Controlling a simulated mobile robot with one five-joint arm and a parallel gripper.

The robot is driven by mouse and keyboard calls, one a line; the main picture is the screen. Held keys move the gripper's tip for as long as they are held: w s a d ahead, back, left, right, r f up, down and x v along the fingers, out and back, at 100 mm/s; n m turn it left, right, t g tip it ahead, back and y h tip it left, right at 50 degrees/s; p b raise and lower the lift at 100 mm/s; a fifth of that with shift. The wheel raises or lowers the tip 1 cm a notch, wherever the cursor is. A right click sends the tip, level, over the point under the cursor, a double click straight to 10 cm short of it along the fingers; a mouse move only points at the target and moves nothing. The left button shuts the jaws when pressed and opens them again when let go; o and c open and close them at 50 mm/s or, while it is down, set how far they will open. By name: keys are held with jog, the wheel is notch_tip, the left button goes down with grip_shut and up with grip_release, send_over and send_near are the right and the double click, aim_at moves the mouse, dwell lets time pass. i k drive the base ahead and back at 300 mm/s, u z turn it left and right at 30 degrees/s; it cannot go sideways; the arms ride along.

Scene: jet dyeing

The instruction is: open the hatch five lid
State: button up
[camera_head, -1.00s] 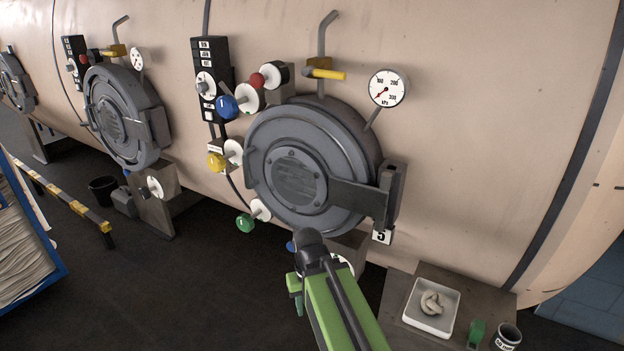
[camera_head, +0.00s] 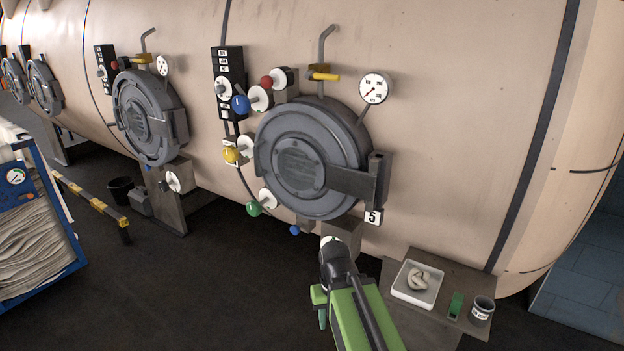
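The hatch five lid (camera_head: 300,168) is a round grey disc on the beige vessel, shut flat against its ring. A grey arm and bracket (camera_head: 372,182) hold it at the right, above a white "5" plate (camera_head: 373,217). A yellow-handled valve (camera_head: 326,76) sits on the pipe above it. The pressure gauge (camera_head: 374,88) at upper right has its needle at lower left. My green and black arm rises from the bottom, below the lid and apart from it. Small green parts that look like my gripper (camera_head: 320,305) show at its left; their opening is unclear.
Blue, red, yellow and green knobs (camera_head: 254,208) stick out left of the lid. A stand (camera_head: 440,320) at lower right bears a white tray (camera_head: 418,284) and a cup (camera_head: 481,311). A blue cart (camera_head: 40,265) stands at far left.

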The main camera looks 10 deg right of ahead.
aim_at(341, 179)
jog(key=u, duration=0.2)
jog(key=i, duration=0.55)
jog(key=u, duration=5.7)
jog(key=i, duration=0.1)
jog(key=z, duration=2.75)
jog(key=k, duration=0.55)
jog(key=z, duration=0.65)
jog(key=i, duration=0.55)
jog(key=u, duration=0.15)
